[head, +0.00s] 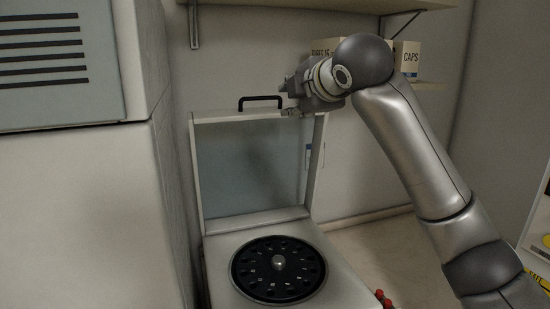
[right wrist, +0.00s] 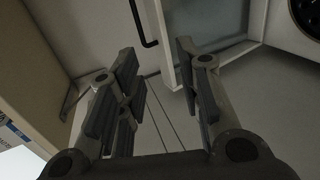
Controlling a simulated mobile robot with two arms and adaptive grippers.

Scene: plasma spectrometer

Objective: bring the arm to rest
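My right arm (head: 415,150) comes up from the lower right in the head view. Its gripper (head: 287,99) is by the top edge of the raised lid (head: 250,170), beside the black handle (head: 261,99). In the right wrist view the gripper (right wrist: 155,75) has its fingers spread apart with nothing between them. The handle (right wrist: 140,22) shows beyond the fingers there, apart from them. Below the lid, the round black carousel (head: 278,270) with a silver knob sits uncovered in the pale housing. My left gripper is in neither view.
A shelf (head: 330,4) runs along the top. Boxes, one marked CAPS (head: 407,60), stand behind my right arm. A large cabinet (head: 70,210) fills the left side. Small red items (head: 383,299) lie on the counter (head: 385,250) right of the housing.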

